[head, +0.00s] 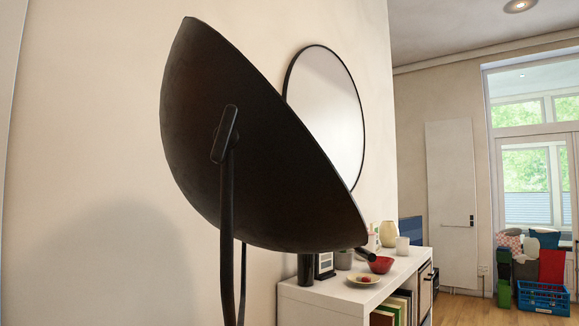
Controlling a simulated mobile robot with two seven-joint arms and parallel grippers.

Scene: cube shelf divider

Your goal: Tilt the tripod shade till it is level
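The tripod shade (245,150) is a large dark dome in the head view's centre, close to me. It is steeply tilted: its straight rim runs from the upper left down to the lower right, and its rounded back faces lower left. The inside is hidden. A knob-like bracket (225,135) joins its side to a dark upright (227,240). A second thin upright (243,280) shows beside it. The lower tripod is out of frame. Neither of my grippers is in view.
A white shelf (345,292) stands behind the shade at right, with a red bowl (381,265), a plate (363,280), vases and books. A round mirror (335,100) hangs on the wall behind. A blue crate (543,298) sits on the floor at far right.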

